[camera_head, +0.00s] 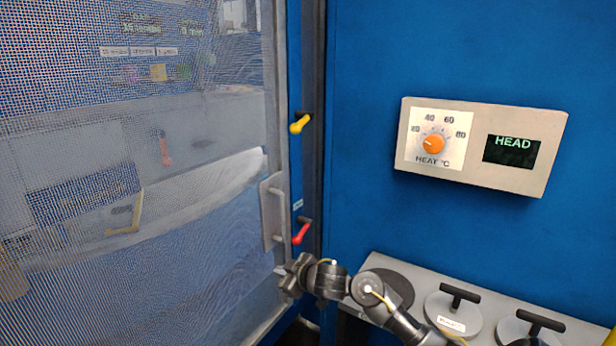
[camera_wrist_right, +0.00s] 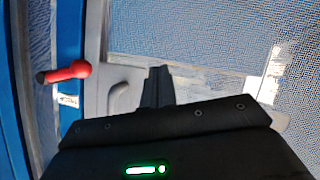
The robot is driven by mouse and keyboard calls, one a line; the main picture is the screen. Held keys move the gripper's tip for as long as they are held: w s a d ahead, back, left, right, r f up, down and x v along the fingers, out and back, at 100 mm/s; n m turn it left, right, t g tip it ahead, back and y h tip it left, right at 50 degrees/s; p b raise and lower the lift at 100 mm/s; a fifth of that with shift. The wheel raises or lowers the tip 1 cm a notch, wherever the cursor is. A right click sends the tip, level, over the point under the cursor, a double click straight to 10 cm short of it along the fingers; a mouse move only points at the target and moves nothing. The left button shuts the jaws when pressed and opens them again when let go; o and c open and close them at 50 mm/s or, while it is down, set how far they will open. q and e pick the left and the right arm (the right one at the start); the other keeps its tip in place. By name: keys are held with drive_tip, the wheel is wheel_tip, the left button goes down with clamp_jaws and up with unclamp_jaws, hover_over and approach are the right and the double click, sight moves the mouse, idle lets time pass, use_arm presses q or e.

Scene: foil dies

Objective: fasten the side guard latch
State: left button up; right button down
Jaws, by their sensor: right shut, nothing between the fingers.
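A mesh side guard (camera_head: 190,220) in a grey frame fills the left of the head view, with a vertical grey handle (camera_head: 276,212) at its right edge. A red latch lever (camera_head: 301,233) sits on the blue post just right of the handle, tilted down to the left. In the right wrist view the red lever (camera_wrist_right: 68,72) is at upper left and the handle (camera_wrist_right: 122,97) lies beside the fingers. My right gripper (camera_head: 288,272) is shut and empty, below the red lever and handle. My left gripper is not in view.
A yellow lever (camera_head: 300,124) is higher on the same post. A heat dial panel (camera_head: 480,146) is on the blue wall at right. A grey ledge (camera_head: 400,268) with several round black-handled dies (camera_head: 453,312) stands at lower right, under my right arm.

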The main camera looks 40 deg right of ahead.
drive_tip(key=w+d+r+n+t+y, duration=0.1)
drive_tip(key=d+r, duration=0.2)
drive_tip(key=r, duration=0.7)
drive_tip(key=w+d+r+t, duration=0.1)
drive_tip(key=d+r, duration=0.2)
drive_tip(key=r, duration=0.6)
drive_tip(key=w+d+r+n+t+y, duration=0.1)
drive_tip(key=d+r, duration=0.2)
drive_tip(key=r, duration=0.7)
drive_tip(key=s+d+r, duration=0.3)
drive_tip(key=s+r, duration=0.1)
drive_tip(key=r, duration=0.3)
drive_tip(key=s+d+r+y, duration=0.1)
drive_tip(key=s+d+r, duration=0.3)
drive_tip(key=r, duration=0.4)
drive_tip(key=shift+t+y, duration=0.3)
drive_tip(key=shift+t, duration=0.1)
drive_tip(key=shift+w, duration=0.15)
drive_tip(key=shift+r+p, duration=0.1)
drive_tip(key=shift+p, duration=0.25)
